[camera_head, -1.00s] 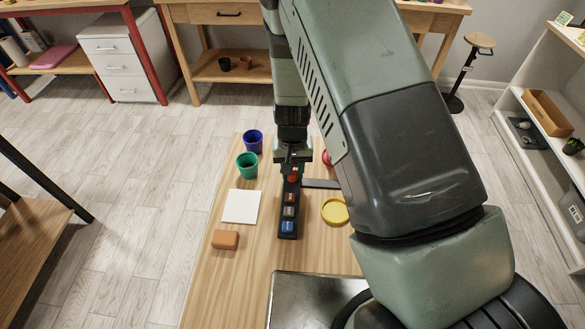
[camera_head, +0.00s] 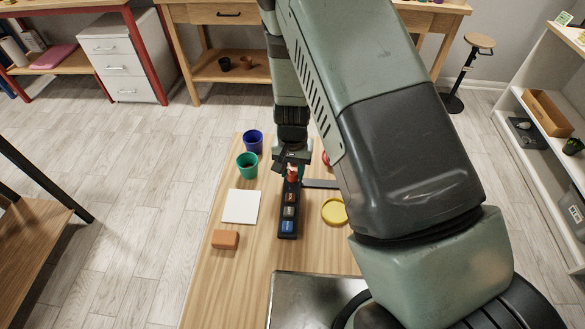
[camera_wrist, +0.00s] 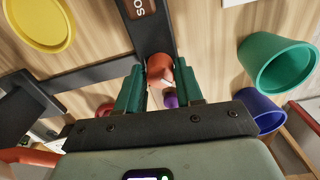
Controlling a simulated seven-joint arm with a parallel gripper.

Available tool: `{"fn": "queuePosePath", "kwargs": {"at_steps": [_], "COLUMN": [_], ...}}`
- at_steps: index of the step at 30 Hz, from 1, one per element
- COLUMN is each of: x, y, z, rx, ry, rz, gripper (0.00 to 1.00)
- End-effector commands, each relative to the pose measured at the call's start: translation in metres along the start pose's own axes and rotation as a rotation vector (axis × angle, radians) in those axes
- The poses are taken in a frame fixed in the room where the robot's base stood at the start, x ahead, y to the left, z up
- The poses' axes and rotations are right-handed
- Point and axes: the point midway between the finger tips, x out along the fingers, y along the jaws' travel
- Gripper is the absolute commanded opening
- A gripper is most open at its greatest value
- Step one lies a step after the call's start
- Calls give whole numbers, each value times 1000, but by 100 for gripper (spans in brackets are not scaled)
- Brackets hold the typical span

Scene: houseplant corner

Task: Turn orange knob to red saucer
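The orange knob (camera_wrist: 160,69) is at the far end of a long black panel (camera_head: 289,210), between the fingertips of my gripper (camera_wrist: 160,80). Both fingers appear to touch its sides, so my gripper looks shut on it. In the head view my gripper (camera_head: 292,166) is over the panel's far end and covers part of the knob. A light mark shows on the knob, but its exact pointing is hard to read. The red saucer (camera_head: 325,157) is right of the gripper, mostly hidden by my arm. A red patch in the wrist view (camera_wrist: 104,109) may be it.
A dark bar (camera_head: 321,184) runs right from the panel. A yellow saucer (camera_head: 334,212) is at right. Green (camera_head: 247,166) and blue (camera_head: 253,141) pots stand left of my gripper. A white square (camera_head: 240,206) and an orange block (camera_head: 225,239) lie left of the panel.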

Motion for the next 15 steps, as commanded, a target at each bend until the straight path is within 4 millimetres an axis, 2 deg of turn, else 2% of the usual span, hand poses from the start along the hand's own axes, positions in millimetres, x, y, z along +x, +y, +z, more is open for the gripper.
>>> {"fn": "queuePosePath", "kwargs": {"at_steps": [1,4,11,15], "x": [0,0,0,-7], "y": [0,0,0,0], "z": [0,0,0,-1], "rx": [0,0,0,-1], "ry": [0,1,1,3], "rz": [0,0,0,-1], "gripper": [45,58,58,58]}}
